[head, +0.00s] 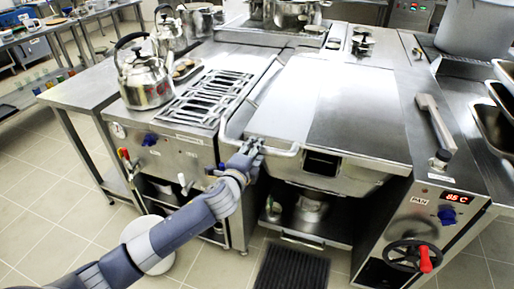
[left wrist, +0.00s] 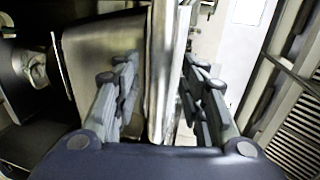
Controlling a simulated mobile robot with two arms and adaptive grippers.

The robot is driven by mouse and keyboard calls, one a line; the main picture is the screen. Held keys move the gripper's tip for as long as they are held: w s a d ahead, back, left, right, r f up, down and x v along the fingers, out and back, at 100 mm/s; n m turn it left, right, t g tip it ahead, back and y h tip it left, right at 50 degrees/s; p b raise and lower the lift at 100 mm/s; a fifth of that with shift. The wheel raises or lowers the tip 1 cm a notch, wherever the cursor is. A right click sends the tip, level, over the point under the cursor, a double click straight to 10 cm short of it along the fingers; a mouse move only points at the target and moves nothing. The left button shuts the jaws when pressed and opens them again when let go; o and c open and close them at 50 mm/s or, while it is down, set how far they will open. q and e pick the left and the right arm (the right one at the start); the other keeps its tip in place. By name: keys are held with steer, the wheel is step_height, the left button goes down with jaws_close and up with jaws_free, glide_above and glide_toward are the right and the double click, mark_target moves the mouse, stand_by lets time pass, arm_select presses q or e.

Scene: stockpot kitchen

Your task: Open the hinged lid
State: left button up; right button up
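The hinged lid (head: 360,105) is a flat stainless steel cover lying closed on the pan unit at centre right in the head view. My left gripper (head: 252,147) is at the front left corner of this handle. In the left wrist view the fingers of my left gripper (left wrist: 160,85) stand apart, on either side of an upright-looking metal bar (left wrist: 166,60), with some space visible between fingers and bar. Whether a finger touches it is unclear. My right gripper is not in view.
A kettle (head: 145,79) and burner grates (head: 207,97) are left of the lid. A control panel with a red-handled wheel (head: 412,256) is at lower right. A long-handled tool (head: 436,123) lies right of the lid. Tiled floor is open at lower left.

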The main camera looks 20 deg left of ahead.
arm_select(q)
steer(key=shift+x, duration=1.2)
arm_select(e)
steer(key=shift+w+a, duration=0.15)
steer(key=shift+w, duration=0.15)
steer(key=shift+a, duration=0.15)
arm_select(q)
jaws_close()
steer(key=shift+w, duration=0.1)
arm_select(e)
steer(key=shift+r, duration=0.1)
